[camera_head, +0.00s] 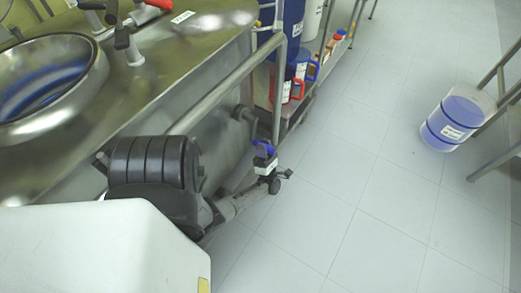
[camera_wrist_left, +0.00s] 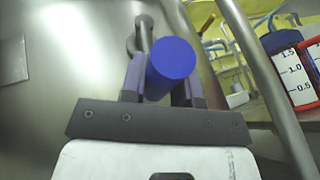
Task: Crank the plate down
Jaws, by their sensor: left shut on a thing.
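The crank has a blue handle (camera_head: 262,147) and sits on the side of the steel housing. The same blue handle (camera_wrist_left: 171,62) fills the middle of the left wrist view. A thin crank rod runs behind it to a round hub on the steel wall. My left gripper (camera_head: 264,152) is shut on the blue handle, with one finger on each side of it. It also shows in the left wrist view (camera_wrist_left: 163,82). I cannot make out the plate in these views. My right gripper is not in view.
A steel rail (camera_head: 225,86) runs close above the crank. A round steel opening (camera_head: 88,75) is at the left. Containers, including a red-handled jug (camera_head: 287,90), stand on a shelf behind. A blue-banded tub (camera_head: 452,122) is at the right. The tiled floor between is clear.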

